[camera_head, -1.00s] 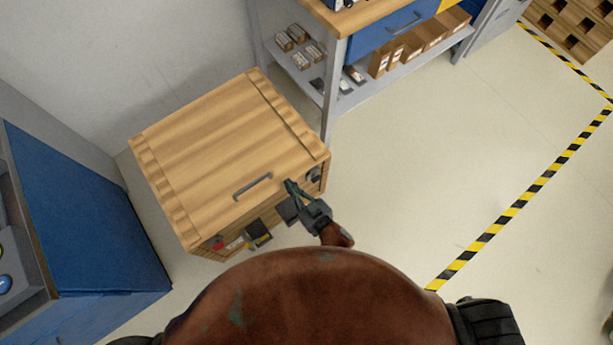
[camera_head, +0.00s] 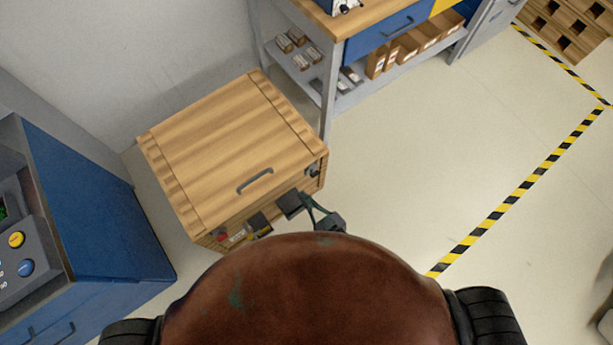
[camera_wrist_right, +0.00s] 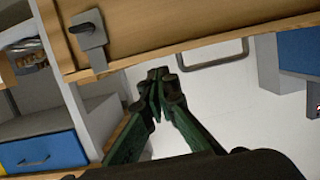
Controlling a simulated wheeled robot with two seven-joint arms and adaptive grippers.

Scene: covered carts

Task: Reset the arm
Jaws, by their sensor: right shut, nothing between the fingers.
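My right gripper (camera_head: 312,205) is just above my brown body in the head view, close to the front right side of the covered wooden cart (camera_head: 215,150). In the right wrist view the gripper's two green fingers (camera_wrist_right: 160,84) meet at their tips, with nothing between them. The cart's wooden lid is down, and its dark handle (camera_head: 255,181) is clear of the gripper. The cart also shows in the right wrist view (camera_wrist_right: 180,30), with a metal latch. My left gripper is not in view.
A blue cabinet (camera_head: 95,200) with a button panel stands at the left. A workbench (camera_head: 335,45) with a blue drawer and boxes on its shelf stands behind the cart. Open floor (camera_head: 430,150) lies to the right, crossed by yellow-black tape (camera_head: 520,190).

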